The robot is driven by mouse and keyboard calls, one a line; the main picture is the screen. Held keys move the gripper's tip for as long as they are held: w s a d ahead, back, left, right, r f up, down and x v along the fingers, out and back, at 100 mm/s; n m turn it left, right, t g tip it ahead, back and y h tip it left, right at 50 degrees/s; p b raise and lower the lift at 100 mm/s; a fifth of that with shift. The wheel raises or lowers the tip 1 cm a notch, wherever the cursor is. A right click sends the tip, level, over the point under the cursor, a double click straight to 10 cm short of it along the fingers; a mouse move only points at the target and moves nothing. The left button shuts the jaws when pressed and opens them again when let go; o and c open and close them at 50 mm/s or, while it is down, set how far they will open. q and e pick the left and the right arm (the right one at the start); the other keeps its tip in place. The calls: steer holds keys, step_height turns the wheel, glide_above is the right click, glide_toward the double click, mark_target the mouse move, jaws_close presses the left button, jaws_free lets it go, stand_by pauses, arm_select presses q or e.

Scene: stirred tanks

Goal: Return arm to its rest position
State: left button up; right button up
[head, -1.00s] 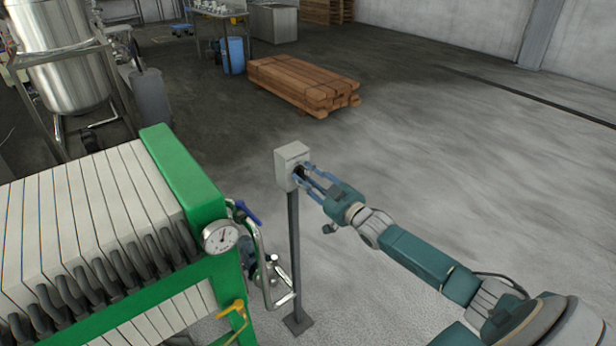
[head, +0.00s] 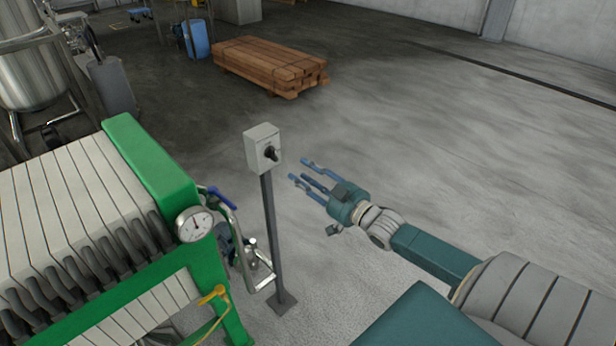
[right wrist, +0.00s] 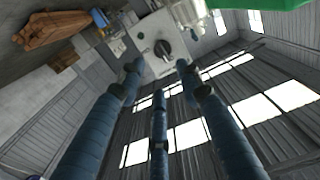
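My right gripper (head: 306,174) is open and empty in the head view, to the right of a grey switch box (head: 262,147) on a thin post. A clear gap lies between its fingertips and the box. The box has a black rotary knob (head: 271,153) on its front. In the right wrist view, my spread blue fingers (right wrist: 158,80) point toward the box (right wrist: 143,39), and its knob (right wrist: 163,49) shows beyond the fingertips with nothing between the fingers. My left gripper is in neither view.
A green-framed filter press (head: 150,165) with a pressure gauge (head: 194,224) and pipe fittings stands left of the post (head: 272,230). A stack of timber (head: 270,65) lies on the floor behind. A steel tank (head: 30,60) stands back left. The floor at right is clear.

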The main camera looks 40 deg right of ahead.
steer(key=shift+s, duration=0.65)
